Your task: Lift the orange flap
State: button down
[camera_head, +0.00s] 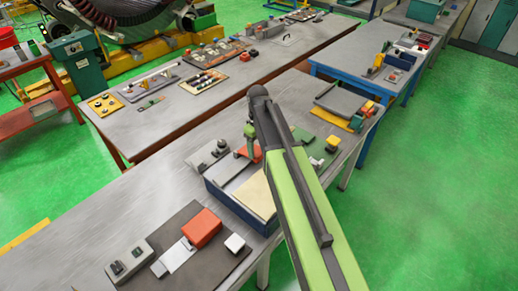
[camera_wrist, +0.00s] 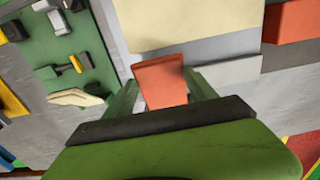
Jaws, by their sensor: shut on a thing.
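The orange flap (camera_wrist: 161,84) shows in the wrist view as a small tilted orange plate between the two green fingers of my gripper (camera_wrist: 160,92). The fingers are closed on its sides. In the head view, the flap (camera_head: 250,152) is a small orange patch at the back of a blue-sided tray (camera_head: 236,208), right by my gripper (camera_head: 251,146). My arm hides part of the tray. How far the flap is raised cannot be told.
A cream panel (camera_head: 257,195) lies in the tray. An orange block (camera_head: 201,228) with a white plate and a grey switch box (camera_head: 129,260) stand to the front left. Small fixtures crowd the right of my arm. The bench's left part (camera_head: 100,225) is bare.

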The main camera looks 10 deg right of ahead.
jog(key=shift+w+a+r+p, duration=0.4)
jog(key=shift+w+r+p, duration=0.05)
jog(key=shift+w+r, duration=0.15)
jog(key=shift+w+a+r+p, duration=0.4)
jog(key=shift+w+r, duration=0.05)
jog(key=shift+r, duration=0.15)
jog(key=shift+w+a+r+p, duration=0.4)
jog(key=shift+w+a, duration=0.2)
jog(key=shift+w, duration=0.05)
jog(key=c, duration=0.5)
grip_release()
jog(key=shift+f, duration=0.1)
jog(key=shift+o, duration=1.1)
jog(key=shift+w+a+f, duration=0.1)
jog(key=shift+w, duration=0.05)
jog(key=shift+d, duration=0.2)
notch_tip(320, 180, up, 12)
jog(key=p, duration=1.2)
